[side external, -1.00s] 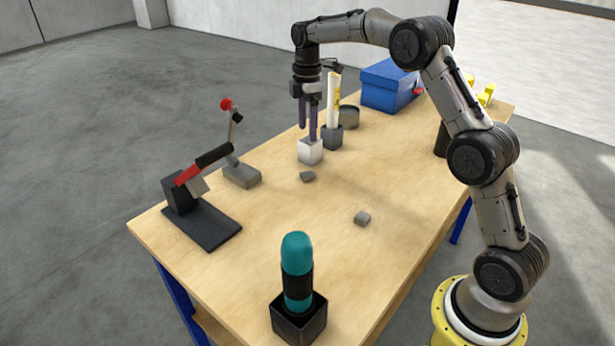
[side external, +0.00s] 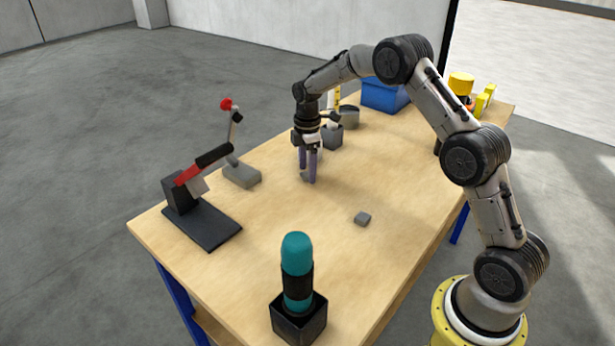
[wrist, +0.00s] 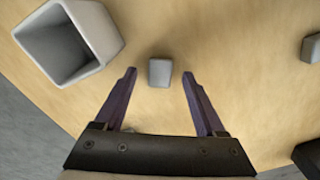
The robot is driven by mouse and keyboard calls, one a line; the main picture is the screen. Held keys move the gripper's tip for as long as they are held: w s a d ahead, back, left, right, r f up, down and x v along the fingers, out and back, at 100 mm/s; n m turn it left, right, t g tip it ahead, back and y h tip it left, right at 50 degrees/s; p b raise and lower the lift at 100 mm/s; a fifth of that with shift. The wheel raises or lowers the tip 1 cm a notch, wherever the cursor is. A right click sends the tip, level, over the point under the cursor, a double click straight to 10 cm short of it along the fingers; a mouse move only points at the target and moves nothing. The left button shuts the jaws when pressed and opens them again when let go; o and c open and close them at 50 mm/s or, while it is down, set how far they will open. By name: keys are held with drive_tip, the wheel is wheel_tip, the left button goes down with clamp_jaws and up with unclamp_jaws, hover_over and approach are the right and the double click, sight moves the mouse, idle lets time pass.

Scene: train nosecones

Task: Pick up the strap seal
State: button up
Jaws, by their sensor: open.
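Two small grey blocks lie on the table, and I cannot tell for sure which is the strap seal. The nearer block (wrist: 160,72) shows between my fingertips in the wrist view. In the side view this block (side external: 303,175) is partly hidden by my fingers. My gripper (side external: 307,179) points down over it, with its two purple fingers apart. In the wrist view my gripper (wrist: 159,73) is open, one finger on each side of the block, with gaps and nothing held. The other grey block (side external: 362,218) lies to the front right; it also shows at the wrist view's right edge (wrist: 311,47).
A hollow white box (wrist: 98,28) stands close, upper left in the wrist view. A grey stand (side external: 242,175) and a red-and-black clamp on a dark base (side external: 207,228) stand left. A teal cylinder (side external: 297,250) stands in front. A blue box (side external: 385,97) is behind.

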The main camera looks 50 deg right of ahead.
drive_tip(key=shift+f, duration=0.4)
clamp_jaws()
drive_tip(key=shift+r, duration=0.1)
